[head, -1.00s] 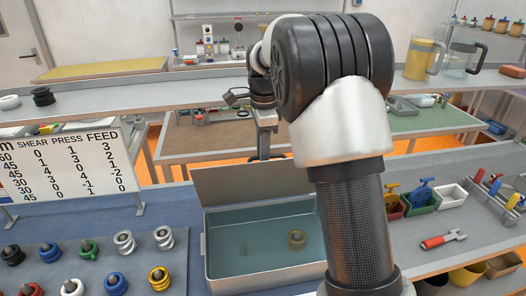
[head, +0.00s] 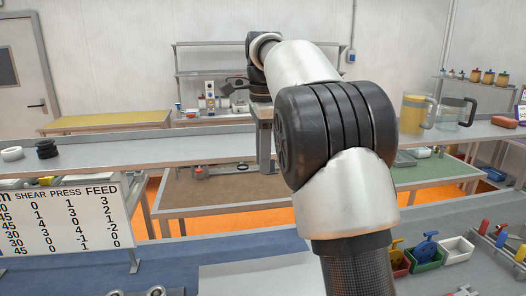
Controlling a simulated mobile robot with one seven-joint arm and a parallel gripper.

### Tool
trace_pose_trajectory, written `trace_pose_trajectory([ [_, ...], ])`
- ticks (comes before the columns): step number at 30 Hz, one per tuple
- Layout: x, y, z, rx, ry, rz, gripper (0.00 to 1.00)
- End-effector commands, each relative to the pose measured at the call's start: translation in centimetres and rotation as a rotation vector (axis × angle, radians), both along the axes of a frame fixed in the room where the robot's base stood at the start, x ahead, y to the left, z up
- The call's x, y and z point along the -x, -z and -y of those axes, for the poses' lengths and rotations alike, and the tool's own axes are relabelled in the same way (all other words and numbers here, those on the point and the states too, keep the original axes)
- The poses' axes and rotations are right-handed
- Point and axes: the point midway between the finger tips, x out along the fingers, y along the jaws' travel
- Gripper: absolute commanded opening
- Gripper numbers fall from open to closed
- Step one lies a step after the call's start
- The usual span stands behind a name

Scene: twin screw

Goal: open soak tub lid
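A pale grey flat panel (head: 255,281), which looks like the soak tub's lid, shows at the bottom edge of the head view. It appears to lie flat where the tub stands, and no upright lid shows behind it. The frame cuts off its near part, and the tub's body and inside are not visible. My gripper (head: 264,165) is small in the view, pointing down, above and beyond the panel and apart from it. Its fingers are seen edge-on, so their opening is unclear.
A number chart (head: 66,228) stands left of the panel. Small bins, among them a green one (head: 424,256), stand to the right. A long grey shelf (head: 130,150) with jugs (head: 414,113) runs behind. My arm covers the middle right.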

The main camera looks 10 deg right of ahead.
Motion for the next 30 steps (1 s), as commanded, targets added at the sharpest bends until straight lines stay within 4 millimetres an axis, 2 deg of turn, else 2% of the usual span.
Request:
trace_pose_trajectory([
  [6, 0.1, -1.6, 0.0, 0.000, 0.000, -0.001, 0.28],
  [15, 0.2, -1.7, 0.0, 0.000, 0.000, -0.001, 0.28],
  [19, 0.9, -2.2, 0.2, -0.003, -0.038, 0.013, 0.28],
  [23, 3.5, -3.3, 0.8, -0.004, -0.173, 0.056, 0.28],
  [27, 8.1, -3.9, 1.3, 0.014, -0.401, 0.126, 0.28],
  [30, 11.6, -3.6, 1.4, 0.042, -0.570, 0.176, 0.28],
])
